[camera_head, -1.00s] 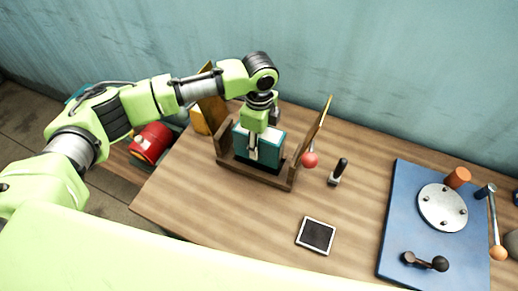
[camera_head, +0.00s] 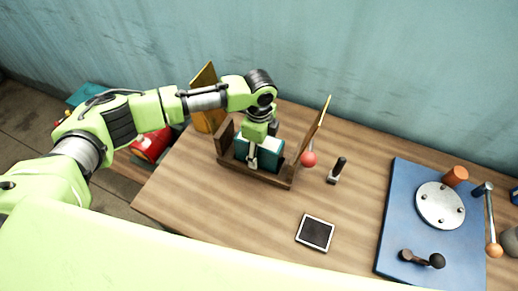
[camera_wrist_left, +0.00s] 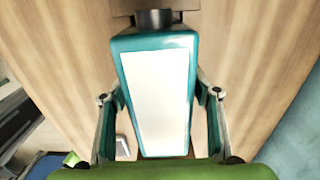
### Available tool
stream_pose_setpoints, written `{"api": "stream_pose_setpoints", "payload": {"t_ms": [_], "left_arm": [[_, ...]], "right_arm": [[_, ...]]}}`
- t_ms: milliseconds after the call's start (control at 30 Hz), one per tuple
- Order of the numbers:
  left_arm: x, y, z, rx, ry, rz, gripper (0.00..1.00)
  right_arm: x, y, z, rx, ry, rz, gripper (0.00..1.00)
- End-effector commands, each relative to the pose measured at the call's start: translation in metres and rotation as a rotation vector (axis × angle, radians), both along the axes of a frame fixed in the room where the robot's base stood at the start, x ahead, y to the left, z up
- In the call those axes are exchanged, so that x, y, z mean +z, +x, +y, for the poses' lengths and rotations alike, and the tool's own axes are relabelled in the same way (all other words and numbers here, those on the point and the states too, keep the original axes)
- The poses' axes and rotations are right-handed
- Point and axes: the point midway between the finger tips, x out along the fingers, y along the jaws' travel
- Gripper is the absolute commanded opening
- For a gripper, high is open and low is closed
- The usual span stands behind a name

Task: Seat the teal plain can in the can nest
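The teal can (camera_head: 241,147) stands within the wooden can nest (camera_head: 235,173), behind its low front rail. My left gripper (camera_head: 262,158) comes down from above and is shut on the can, with one finger across its front face. In the left wrist view the can (camera_wrist_left: 118,47) shows its white label and dark cap, with the left gripper's fingers (camera_wrist_left: 160,95) on both sides. The can's base is hidden by the nest's rail, so I cannot tell whether it touches the nest's floor. My right gripper is not in view.
A tilted panel with a red ball (camera_head: 309,159) stands at the nest's right. A small black-handled tool (camera_head: 338,169) and a white-framed dark pad (camera_head: 315,233) are on the table. A blue plate (camera_head: 398,225) with fittings lies further right.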

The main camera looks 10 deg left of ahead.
Motion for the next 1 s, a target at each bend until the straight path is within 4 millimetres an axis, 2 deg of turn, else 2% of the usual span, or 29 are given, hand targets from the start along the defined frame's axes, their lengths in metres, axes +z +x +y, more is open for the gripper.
{"api": "stream_pose_setpoints", "payload": {"t_ms": [167,333,467,700,833,1000], "left_arm": [[0.001,0.0,0.0,0.0,0.0,0.0,0.56],[0.012,0.001,-0.001,-0.001,-0.002,-0.004,0.56],[0.035,0.002,-0.001,-0.001,-0.003,-0.005,0.56],[0.087,0.002,-0.001,0.0,-0.003,-0.005,0.56],[0.108,0.001,0.0,0.0,-0.002,-0.003,0.56],[0.121,0.001,0.0,0.0,0.0,-0.001,0.56]], "right_arm": [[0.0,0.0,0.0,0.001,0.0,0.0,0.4],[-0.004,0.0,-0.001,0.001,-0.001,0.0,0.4],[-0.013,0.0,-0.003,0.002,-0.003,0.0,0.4],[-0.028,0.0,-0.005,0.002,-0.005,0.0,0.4],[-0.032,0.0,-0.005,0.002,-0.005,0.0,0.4],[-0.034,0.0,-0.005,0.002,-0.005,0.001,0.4]]}}
